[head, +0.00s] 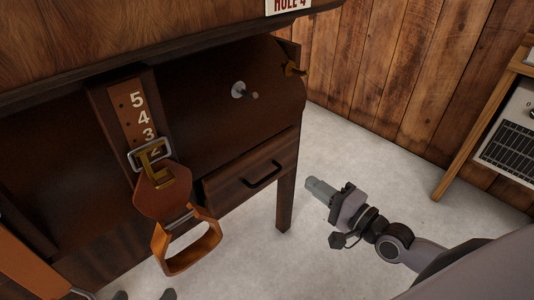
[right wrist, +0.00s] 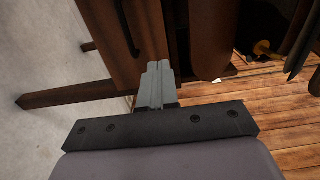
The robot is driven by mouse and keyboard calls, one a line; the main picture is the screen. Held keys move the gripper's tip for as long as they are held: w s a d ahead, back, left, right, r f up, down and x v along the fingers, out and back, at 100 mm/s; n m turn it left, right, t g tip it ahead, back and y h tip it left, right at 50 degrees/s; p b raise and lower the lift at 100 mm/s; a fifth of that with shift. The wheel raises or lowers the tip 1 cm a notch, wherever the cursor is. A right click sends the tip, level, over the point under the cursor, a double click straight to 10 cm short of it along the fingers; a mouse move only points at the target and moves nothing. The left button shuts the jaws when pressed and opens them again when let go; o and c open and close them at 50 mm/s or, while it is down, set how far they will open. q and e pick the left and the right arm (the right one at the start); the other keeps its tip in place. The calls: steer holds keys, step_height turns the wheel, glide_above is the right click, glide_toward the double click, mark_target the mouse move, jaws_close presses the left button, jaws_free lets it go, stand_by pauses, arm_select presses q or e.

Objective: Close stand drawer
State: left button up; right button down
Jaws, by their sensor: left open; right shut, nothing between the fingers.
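The stand (head: 60,150) is dark wood, with a drawer (head: 228,187) low at its right end. The drawer front carries a black bar handle (head: 265,175). The front seems to stand slightly out from the frame; how far I cannot tell. My right gripper (head: 318,188) is shut and empty, right of the drawer and the stand's leg. In the right wrist view its fingers (right wrist: 157,85) point at the wood beside the drawer handle (right wrist: 127,28); contact is unclear. My left gripper (head: 144,296) just shows its two separated tips at the bottom edge, open and empty.
A stirrup (head: 190,262) on a numbered leather strap (head: 130,110) hangs in front of the stand, left of the drawer. A metal peg (head: 240,91) sticks out above the drawer. A wooden table (head: 485,125) stands at far right. Pale floor between is clear.

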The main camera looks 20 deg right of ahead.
mark_target(266, 151)
steer(key=b+x, duration=0.3)
steer(key=x, duration=0.9)
steer(key=shift+w+f, duration=0.1)
steer(key=shift+w, duration=0.1)
steer(key=shift+w+a, duration=0.25)
steer(key=shift+w, duration=0.3)
arm_select(q)
steer(key=shift+d+f+t+h, duration=0.2)
steer(key=shift+d+t+h, duration=0.1)
steer(key=shift+d+h, duration=0.2)
